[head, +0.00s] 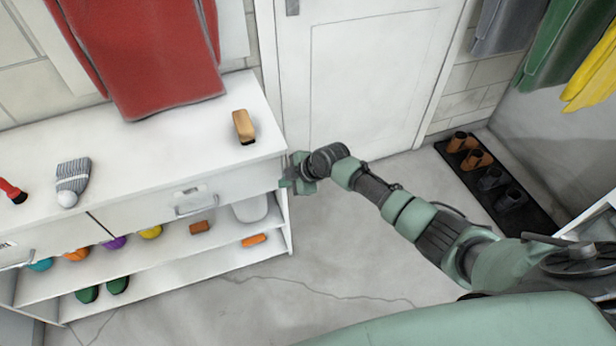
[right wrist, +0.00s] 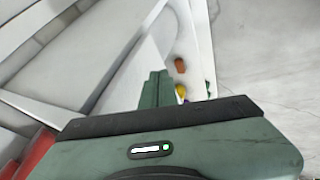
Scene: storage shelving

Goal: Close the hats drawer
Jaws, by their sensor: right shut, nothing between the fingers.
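A white bench unit (head: 180,150) stands at the left with two drawers side by side under its top. The right drawer front (head: 135,212) has a metal handle (head: 195,205) and a small label too small to read. The left drawer (head: 45,238) is cut by the picture edge, and its label is not readable. Both fronts look about flush with the unit; a small gap cannot be ruled out. My right gripper (head: 297,180) is at the right end of the right drawer front, fingers shut and empty. Its fingers (right wrist: 158,90) show beside white panels in the right wrist view. Contact is unclear.
A brush (head: 243,126) and a grey knit hat (head: 73,180) lie on the bench top. Open shelves below hold colourful shoes and small items. A red garment (head: 150,50) hangs above. A shoe mat (head: 500,185) lies at right. The floor between is clear.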

